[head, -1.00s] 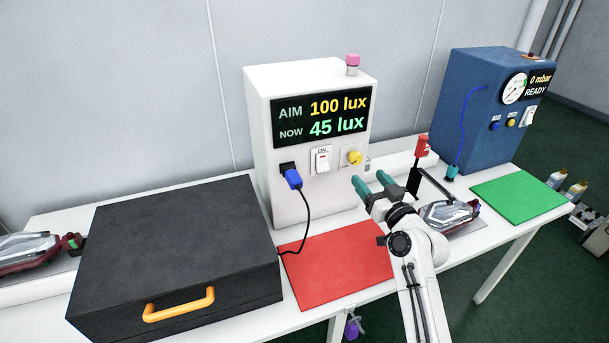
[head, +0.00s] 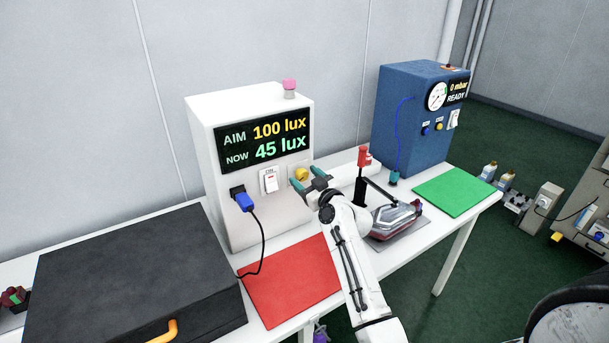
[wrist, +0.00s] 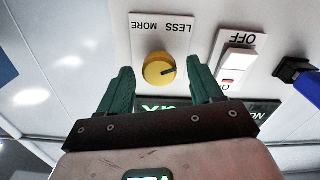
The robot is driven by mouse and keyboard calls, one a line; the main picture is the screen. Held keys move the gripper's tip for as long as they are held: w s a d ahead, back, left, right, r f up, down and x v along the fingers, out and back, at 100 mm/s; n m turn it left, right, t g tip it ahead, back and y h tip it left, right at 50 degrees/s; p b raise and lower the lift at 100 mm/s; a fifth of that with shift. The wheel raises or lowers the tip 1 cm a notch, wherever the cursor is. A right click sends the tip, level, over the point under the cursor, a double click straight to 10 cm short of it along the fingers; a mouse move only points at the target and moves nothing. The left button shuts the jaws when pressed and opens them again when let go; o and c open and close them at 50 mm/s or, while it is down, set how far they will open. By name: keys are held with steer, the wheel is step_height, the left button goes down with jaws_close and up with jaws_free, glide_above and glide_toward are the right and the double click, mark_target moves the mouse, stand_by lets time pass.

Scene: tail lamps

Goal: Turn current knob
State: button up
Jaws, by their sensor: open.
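The yellow current knob (head: 301,174) sits on the front of the white box (head: 208,130), below its display (head: 265,142) reading AIM 100 lux and NOW 45 lux. In the wrist view the knob (wrist: 159,70) has a dark pointer mark and a LESS MORE label (wrist: 161,25), which appears upside down. My gripper (head: 312,178) is open, its green fingers pointing at the panel. In the wrist view the fingers (wrist: 158,80) stand either side of the knob, with gaps on both sides. I cannot tell how far the fingertips are from the panel.
A rocker switch (head: 270,180) and a blue plug (head: 243,201) with a black cable are left of the knob. A red-handled clamp (head: 363,160) and a lamp (head: 397,221) stand to the right. A red mat (head: 290,280) lies in front, and a black case (head: 120,280) at left.

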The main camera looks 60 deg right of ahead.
steer(key=shift+w+d, duration=0.25)
steer(key=shift+w, duration=0.15)
steer(key=c, duration=1.1)
